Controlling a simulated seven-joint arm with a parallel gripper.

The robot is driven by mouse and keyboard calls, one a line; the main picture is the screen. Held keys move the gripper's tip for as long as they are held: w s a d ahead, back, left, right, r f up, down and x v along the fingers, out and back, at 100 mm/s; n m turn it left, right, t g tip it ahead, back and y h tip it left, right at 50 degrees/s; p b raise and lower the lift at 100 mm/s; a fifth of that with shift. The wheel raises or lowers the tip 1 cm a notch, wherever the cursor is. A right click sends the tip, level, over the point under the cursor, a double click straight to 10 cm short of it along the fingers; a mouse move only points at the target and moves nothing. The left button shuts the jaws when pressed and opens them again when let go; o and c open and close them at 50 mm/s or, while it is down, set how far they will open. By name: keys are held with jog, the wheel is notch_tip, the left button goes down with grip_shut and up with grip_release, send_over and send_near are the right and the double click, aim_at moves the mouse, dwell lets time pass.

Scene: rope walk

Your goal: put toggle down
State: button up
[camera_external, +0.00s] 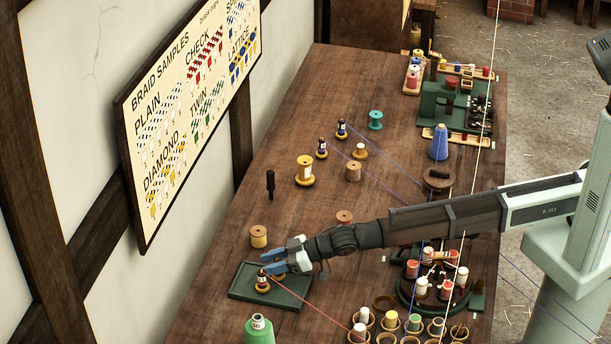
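A small dark toggle (263,280) with a pale band and a yellow-orange round base is at the green tray (289,299), near its left end. It looks upright. A red thread runs from it toward the lower right. My gripper (267,261) reaches in from the right, its two blue fingers pointing left just above the toggle. The lower finger overlaps the toggle's top in the picture. I cannot tell whether the fingers grip it, or whether its base touches the tray. Two similar toggles (322,148) (341,129) stand farther back with purple threads.
A wooden spool (259,237) stands behind the tray and a green cone (259,330) in front. A black peg (270,185) stands farther back. A round dark stand with bobbins (435,290) and several cups with spools (413,324) are to the right. The tray's right part is bare.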

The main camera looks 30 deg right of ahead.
jog(key=shift+r, duration=0.15)
jog(key=shift+s+d+r, duration=0.1)
jog(key=shift+d, duration=0.1)
jog(key=v, duration=1.1)
jog(key=shift+d, duration=0.25)
jog(key=shift+s, duration=0.1)
